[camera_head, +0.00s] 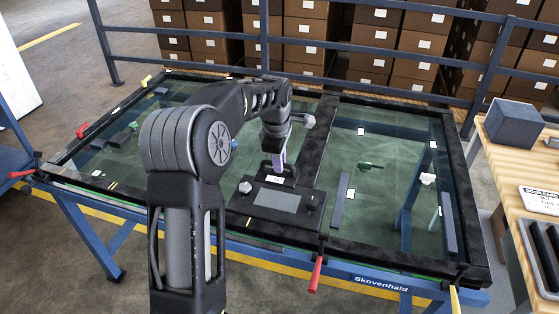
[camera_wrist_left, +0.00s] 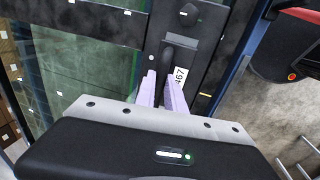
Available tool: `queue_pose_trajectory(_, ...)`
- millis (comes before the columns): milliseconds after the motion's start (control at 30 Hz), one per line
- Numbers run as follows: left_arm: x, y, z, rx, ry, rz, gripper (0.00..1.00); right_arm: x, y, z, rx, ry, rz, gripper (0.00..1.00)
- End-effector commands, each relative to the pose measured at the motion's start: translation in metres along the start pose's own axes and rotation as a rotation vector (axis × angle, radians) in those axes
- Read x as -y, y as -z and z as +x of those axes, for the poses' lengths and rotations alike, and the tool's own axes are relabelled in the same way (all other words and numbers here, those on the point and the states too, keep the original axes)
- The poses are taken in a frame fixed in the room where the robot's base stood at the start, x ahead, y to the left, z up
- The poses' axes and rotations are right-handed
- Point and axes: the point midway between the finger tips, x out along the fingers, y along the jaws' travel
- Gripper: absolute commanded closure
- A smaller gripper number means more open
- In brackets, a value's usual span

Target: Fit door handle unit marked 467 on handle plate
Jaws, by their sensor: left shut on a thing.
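The handle plate (camera_head: 240,204) is a dark slab with a grey panel and a round knob at its right, lying on the front frame bar of the glass-topped trolley. It also shows in the left wrist view (camera_wrist_left: 207,38). My left gripper (camera_head: 277,166) is over the plate's far side, its pale lilac fingers shut on a black door handle unit (camera_wrist_left: 168,58). The unit's white label reads 467 in the left wrist view. The fingers hide part of the unit. I cannot tell whether it touches the plate. My right gripper is out of view.
A red-handled clamp (camera_head: 316,274) stands at the trolley's front edge. A small green tool (camera_head: 369,166) lies on the glass at right. A wooden bench (camera_head: 510,170) at far right holds a dark block (camera_head: 514,122) and a black tray. Blue rails and stacked boxes stand behind.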

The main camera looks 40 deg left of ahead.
Motion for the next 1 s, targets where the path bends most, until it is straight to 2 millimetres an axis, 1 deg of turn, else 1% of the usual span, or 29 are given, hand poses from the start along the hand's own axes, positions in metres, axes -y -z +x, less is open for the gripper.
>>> queue_pose_trajectory(267, 0.003, 0.000, 0.013, 0.000, 0.000, 0.000, 1.00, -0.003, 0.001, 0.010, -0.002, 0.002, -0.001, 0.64)
queue_pose_trajectory(1000, 0.013, 0.000, 0.068, 0.000, 0.000, 0.000, 1.00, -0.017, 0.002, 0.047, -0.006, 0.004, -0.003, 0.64)
